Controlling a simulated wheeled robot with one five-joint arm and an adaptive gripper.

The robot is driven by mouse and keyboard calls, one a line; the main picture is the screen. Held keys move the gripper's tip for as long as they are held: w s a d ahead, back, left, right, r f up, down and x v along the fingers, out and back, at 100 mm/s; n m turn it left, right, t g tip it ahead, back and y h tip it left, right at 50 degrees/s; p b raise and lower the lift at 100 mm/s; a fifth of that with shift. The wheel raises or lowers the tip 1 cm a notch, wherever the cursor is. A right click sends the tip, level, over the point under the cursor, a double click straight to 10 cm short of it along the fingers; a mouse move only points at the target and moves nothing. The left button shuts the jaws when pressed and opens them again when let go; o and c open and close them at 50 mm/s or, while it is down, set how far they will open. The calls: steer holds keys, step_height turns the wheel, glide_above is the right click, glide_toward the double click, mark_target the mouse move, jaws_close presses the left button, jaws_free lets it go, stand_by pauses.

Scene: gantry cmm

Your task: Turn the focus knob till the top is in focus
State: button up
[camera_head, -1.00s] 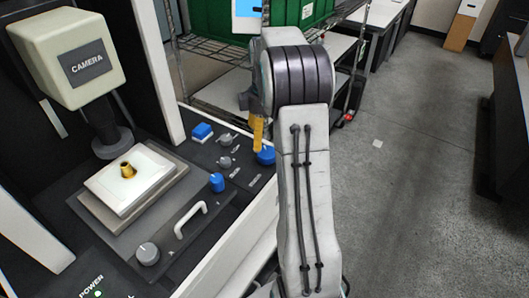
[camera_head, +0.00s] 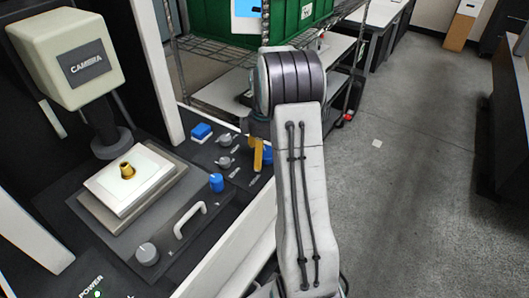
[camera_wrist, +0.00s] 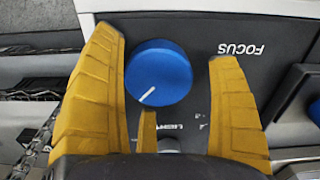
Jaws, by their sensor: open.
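The blue focus knob (camera_wrist: 158,75) shows in the wrist view beside an upside-down FOCUS label (camera_wrist: 241,49). Its white pointer line points to the lower left. My gripper (camera_wrist: 168,55) is open, with one yellow finger on each side of the knob in this view. The left finger looks close to the knob; a wider gap shows on the right. I cannot tell whether either touches. In the head view, my gripper (camera_head: 258,155) partly hides the blue knob (camera_head: 268,155). A brass part (camera_head: 127,170) stands on a white plate (camera_head: 105,192) under the camera head (camera_head: 70,55).
The panel also has a second blue knob (camera_head: 216,182), grey knobs (camera_head: 224,162), a blue button (camera_head: 201,131) and a white handle (camera_head: 190,220). A partly cut-off screen (camera_head: 247,9) is at the top. A green crate (camera_head: 290,22) sits on a wire rack behind.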

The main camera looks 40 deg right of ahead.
steer(key=c, duration=1.1)
steer(key=shift+c, duration=0.2)
